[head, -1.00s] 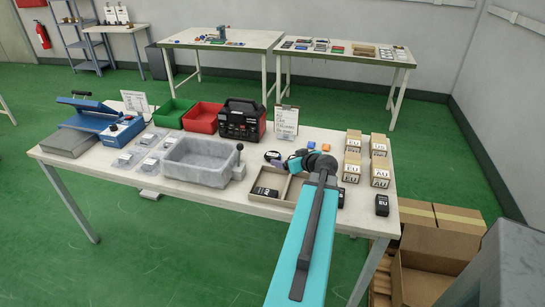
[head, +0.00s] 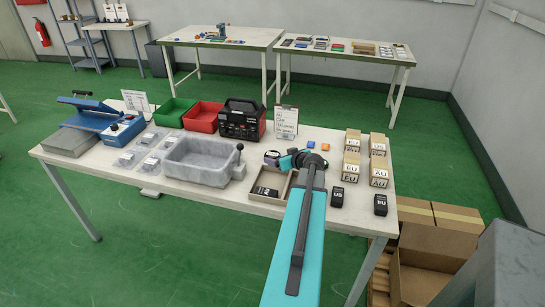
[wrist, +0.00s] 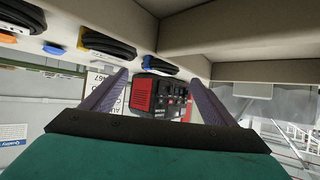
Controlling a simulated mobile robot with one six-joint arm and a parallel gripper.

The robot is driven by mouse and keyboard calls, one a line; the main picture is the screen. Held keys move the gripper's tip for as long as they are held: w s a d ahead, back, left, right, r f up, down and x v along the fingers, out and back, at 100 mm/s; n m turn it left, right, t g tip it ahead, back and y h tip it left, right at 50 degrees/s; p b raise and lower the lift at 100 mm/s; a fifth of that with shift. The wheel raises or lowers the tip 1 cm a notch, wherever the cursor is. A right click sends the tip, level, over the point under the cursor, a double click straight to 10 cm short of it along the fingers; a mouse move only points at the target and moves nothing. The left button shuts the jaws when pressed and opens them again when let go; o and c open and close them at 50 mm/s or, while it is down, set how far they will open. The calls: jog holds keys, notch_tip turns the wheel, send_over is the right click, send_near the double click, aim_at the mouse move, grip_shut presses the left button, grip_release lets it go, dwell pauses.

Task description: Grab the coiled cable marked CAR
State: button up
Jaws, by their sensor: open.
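A dark coiled cable (head: 272,157) with a bluish band lies on the table behind the divided tray, close to the left of my gripper (head: 288,161). In the wrist view, three black coils show along the top: one at the left corner (wrist: 22,15), one with a yellow band (wrist: 108,43), and one with a blue band (wrist: 160,66). No CAR marking is readable on any of them. The fingers of my gripper (wrist: 158,78) are apart, with nothing held between them; the blue-banded coil appears close to their tips. My arm hides part of the table in the head view.
The divided tray (head: 255,204) holds a black box (head: 265,191). Blue (head: 311,144) and orange (head: 325,146) blocks lie behind my wrist. Black boxes (head: 337,197) and labelled cartons (head: 350,166) stand right. A black-red device (head: 242,120) and sign (head: 286,122) stand behind.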

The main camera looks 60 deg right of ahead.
aim_at(272, 153)
jog(key=shift+w+d, duration=0.1)
jog(key=shift+w, duration=0.05)
jog(key=shift+r+p+x, duration=0.25)
jog(key=shift+p+x, duration=0.8)
jog(key=shift+x, duration=0.3)
jog(key=shift+p+x, duration=0.35)
jog(key=shift+x, duration=0.85)
jog(key=c, duration=1.2)
jog(key=shift+o, duration=0.2)
jog(key=shift+r, duration=0.1)
notch_tip(272, 153, up, 10)
jog(key=b, duration=0.2)
jog(key=shift+b, duration=0.3)
